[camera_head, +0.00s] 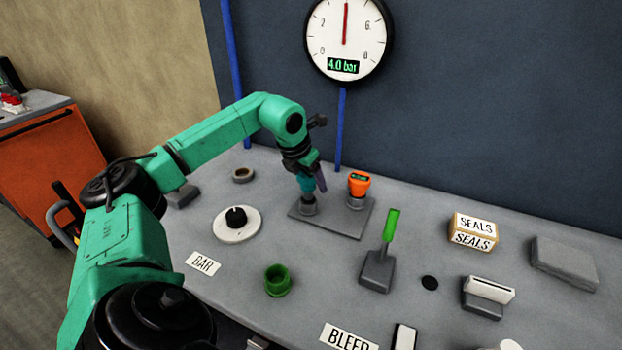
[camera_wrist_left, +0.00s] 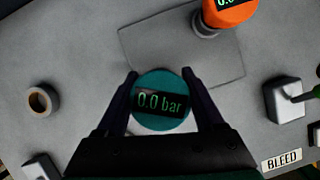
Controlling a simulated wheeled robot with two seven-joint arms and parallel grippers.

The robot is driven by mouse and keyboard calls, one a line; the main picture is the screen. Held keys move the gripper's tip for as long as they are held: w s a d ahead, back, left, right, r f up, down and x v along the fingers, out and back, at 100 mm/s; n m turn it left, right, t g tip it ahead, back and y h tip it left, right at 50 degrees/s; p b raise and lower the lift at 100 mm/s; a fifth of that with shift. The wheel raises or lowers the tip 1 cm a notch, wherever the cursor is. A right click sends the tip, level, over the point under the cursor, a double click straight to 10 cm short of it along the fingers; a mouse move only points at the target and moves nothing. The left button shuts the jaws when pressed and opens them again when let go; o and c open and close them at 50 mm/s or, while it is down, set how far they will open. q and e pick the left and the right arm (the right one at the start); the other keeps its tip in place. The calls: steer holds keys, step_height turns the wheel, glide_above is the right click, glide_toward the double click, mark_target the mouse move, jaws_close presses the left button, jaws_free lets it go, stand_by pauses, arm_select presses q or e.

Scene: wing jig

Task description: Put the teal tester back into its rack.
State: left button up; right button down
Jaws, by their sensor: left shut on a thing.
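The teal tester (camera_head: 306,186) is upright at the left socket (camera_head: 309,206) of the grey two-socket rack (camera_head: 336,222). Its lower end meets the socket in the head view, but I cannot tell how deep it sits. In the left wrist view the teal tester (camera_wrist_left: 161,98) shows its round face reading 0.0 bar. My left gripper (camera_head: 314,180) is shut on it, with one finger on each side. An orange tester (camera_head: 359,182) stands in the rack's right socket. My right gripper is not in view.
A SEALS box (camera_head: 473,232) is to the right. A wall gauge (camera_head: 345,38) reads 4.0 bar. A tape ring (camera_head: 243,174) lies behind left.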

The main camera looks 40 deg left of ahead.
arm_select(q)
steer(key=shift+f+b, duration=0.4)
steer(key=shift+f, duration=0.2)
steer(key=shift+f+b, duration=0.85)
steer(key=shift+f, duration=0.25)
stand_by(0.5)
steer(key=o, duration=1.5)
steer(key=v, duration=1.4)
steer(key=shift+r, duration=0.3)
